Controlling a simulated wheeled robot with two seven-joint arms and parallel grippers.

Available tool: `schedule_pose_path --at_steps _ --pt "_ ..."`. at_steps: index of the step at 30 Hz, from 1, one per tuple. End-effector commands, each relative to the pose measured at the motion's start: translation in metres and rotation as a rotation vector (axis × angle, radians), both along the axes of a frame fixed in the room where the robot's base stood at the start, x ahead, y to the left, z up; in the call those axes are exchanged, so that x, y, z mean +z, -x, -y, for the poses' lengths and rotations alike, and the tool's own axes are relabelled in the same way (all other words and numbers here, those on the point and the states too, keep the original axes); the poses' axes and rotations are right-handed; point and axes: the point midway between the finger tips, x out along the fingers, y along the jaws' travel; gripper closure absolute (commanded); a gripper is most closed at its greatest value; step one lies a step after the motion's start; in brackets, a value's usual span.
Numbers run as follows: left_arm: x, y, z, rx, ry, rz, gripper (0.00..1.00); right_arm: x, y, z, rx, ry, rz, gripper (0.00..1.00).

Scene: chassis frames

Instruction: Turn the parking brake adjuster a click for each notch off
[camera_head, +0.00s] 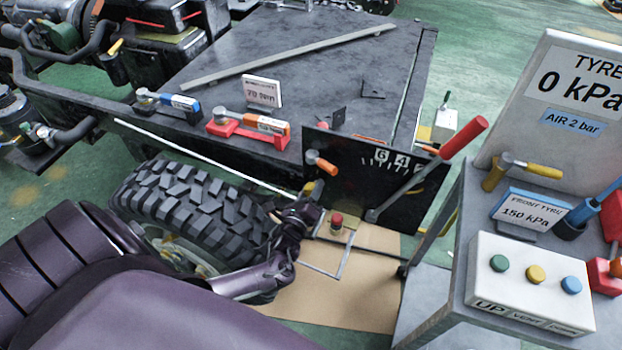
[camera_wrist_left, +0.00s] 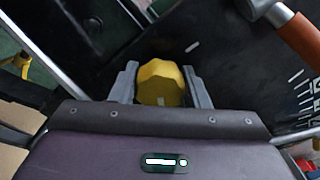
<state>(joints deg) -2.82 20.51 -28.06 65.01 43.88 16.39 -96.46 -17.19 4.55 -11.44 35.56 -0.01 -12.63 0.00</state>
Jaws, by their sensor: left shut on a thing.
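A faceted yellow adjuster knob (camera_wrist_left: 160,82) sits between the two grey fingers of my left gripper (camera_wrist_left: 160,88), and the fingers are shut on it. In the head view my left gripper (camera_head: 312,198) is at the lower left of a black panel (camera_head: 345,160), and the yellow knob (camera_head: 308,189) shows partly there. The panel carries a white scale with numerals, 6 and 4 readable. A brake lever with a red handle (camera_head: 463,137) slants up and right across the panel's scale side. An orange-handled part (camera_head: 321,163) sits above the knob. My right gripper is out of view.
A knobby tyre (camera_head: 190,205) lies left of my left gripper. A cart with a button box (camera_head: 530,283) is at the right. The dark bench (camera_head: 300,60) holds torque tools and a 70 Nm sign (camera_head: 262,91).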

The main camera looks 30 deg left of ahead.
Motion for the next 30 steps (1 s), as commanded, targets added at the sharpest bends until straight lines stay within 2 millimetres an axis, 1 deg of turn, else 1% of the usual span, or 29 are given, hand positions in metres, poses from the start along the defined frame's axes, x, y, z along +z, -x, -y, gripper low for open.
schedule_pose_path --at_steps 15,16,20,27,30 --pt "-0.0009 0.0003 0.0007 -0.001 -0.016 -0.006 0.81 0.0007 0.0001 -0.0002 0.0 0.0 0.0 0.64" --pt "-0.0009 0.0003 0.0007 -0.001 -0.016 -0.006 0.54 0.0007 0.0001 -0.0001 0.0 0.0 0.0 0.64" --pt "-0.0008 0.0003 0.0006 -0.001 -0.016 -0.006 0.37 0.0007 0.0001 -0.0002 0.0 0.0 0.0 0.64" --pt "-0.0004 0.0002 0.0004 0.0 -0.015 -0.005 0.36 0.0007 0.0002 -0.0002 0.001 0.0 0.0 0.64" --pt "-0.0008 0.0038 0.0012 -0.001 -0.016 -0.006 0.36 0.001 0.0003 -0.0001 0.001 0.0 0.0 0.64"
